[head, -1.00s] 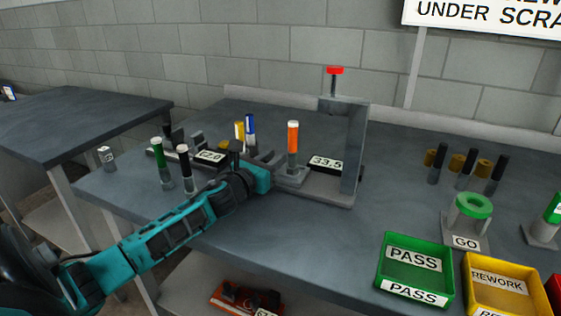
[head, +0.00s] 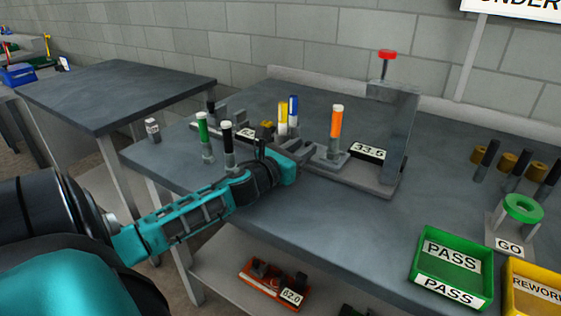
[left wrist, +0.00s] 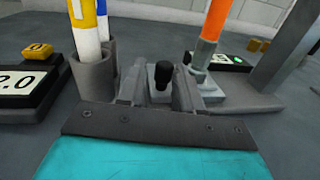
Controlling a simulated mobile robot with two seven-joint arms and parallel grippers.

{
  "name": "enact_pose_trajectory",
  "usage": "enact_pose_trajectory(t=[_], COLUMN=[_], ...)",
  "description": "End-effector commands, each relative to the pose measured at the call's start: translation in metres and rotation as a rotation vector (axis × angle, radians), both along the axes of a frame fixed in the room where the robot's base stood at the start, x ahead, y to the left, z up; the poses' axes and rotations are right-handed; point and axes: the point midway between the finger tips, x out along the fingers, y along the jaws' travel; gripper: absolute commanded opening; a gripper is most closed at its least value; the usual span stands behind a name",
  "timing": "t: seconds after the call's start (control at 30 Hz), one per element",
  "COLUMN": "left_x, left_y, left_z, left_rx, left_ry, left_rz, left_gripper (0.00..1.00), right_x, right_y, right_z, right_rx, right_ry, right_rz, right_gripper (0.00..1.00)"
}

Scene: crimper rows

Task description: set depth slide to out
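The grey press-like fixture (head: 403,130) has a red knob (head: 388,54) on top and a display (head: 367,151) that seems to read 33.5. An orange handle (head: 337,121) stands upright on a grey block on its base; the handle also shows in the left wrist view (left wrist: 214,20). A short black knob (left wrist: 163,77) on a pale block may be the depth slide; I cannot tell its setting. My left gripper (head: 300,163) is beside the fixture's base. In the left wrist view its fingers (left wrist: 158,92) are apart, with the black knob between or just beyond them. My right gripper is not in view.
Yellow (head: 283,117) and blue (head: 293,114) handles stand left of the gripper in a grey holder. The green PASS tray (head: 453,268) and GO gauge (head: 521,210) are right. Bench between is clear.

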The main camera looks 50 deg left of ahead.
Motion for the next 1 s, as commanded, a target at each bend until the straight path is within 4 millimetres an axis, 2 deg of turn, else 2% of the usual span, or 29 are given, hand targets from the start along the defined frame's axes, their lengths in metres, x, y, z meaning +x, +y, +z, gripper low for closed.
enact_pose_trajectory(t=[0.3,0.5,0.7,1.0], left_x=[-0.052,-0.075,-0.083,-0.084], left_y=[-0.005,-0.006,-0.007,-0.007], left_z=[-0.001,0.000,0.001,0.001], left_rx=[-0.001,-0.001,0.000,0.000], left_ry=[0.003,0.001,-0.001,-0.001], left_rz=[0.000,0.000,-0.001,-0.001], left_gripper=[0.34,0.34,0.34,0.34], right_x=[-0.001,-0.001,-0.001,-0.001], right_y=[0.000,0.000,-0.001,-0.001], right_z=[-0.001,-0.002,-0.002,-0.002], right_rx=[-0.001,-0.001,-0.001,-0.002], right_ry=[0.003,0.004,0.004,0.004], right_rz=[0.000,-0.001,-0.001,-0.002], right_gripper=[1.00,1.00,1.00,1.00])
